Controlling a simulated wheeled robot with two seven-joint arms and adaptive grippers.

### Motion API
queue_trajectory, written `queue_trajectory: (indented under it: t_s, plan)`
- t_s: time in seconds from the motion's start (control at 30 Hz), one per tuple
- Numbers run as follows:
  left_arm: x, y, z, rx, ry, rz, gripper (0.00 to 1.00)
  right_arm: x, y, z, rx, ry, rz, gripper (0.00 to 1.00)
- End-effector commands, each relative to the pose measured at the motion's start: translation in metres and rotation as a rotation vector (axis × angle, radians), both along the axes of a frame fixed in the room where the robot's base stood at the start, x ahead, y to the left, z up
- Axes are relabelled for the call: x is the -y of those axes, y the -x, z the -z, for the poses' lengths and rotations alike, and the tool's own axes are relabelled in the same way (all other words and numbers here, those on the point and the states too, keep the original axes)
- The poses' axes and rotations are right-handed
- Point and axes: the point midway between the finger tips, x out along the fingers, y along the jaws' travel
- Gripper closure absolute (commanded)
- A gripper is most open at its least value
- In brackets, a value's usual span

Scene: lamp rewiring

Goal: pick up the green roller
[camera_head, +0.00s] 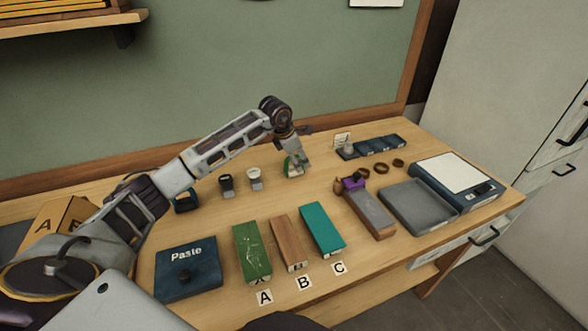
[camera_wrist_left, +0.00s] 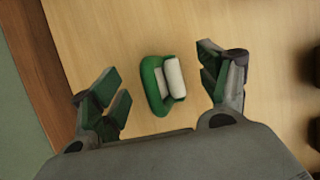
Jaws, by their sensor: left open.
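The green roller (camera_wrist_left: 151,88) has a green body and a white cylinder. It lies on the wooden table between the spread fingers of my left gripper (camera_wrist_left: 161,80) in the left wrist view, with a gap on both sides. In the head view the green roller (camera_head: 290,168) stands toward the back middle of the table, partly covered by my left gripper (camera_head: 296,157), which is above it. My left gripper is open and empty. My right gripper is not in view.
Two small rollers, one dark (camera_head: 227,187) and one grey (camera_head: 255,182), stand left of the green one. A blue Paste box (camera_head: 187,277) and green, brown and teal blocks line the front. A grey tray (camera_head: 418,207) and a scale (camera_head: 462,178) are at right.

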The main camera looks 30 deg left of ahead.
Motion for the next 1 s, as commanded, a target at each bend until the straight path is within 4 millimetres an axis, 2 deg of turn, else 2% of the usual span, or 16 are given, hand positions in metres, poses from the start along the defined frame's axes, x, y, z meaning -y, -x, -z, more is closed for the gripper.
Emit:
queue_trajectory:
  t_s: [0.27, 0.73, 1.0]
  plan:
    - [0.000, 0.000, 0.002, -0.001, 0.000, 0.000, 0.24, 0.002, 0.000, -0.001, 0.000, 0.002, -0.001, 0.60]
    - [-0.001, -0.014, 0.044, -0.002, 0.001, -0.001, 0.24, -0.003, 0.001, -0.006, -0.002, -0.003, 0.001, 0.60]
    - [0.000, -0.017, 0.050, 0.000, 0.000, 0.000, 0.24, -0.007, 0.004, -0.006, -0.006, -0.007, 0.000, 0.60]
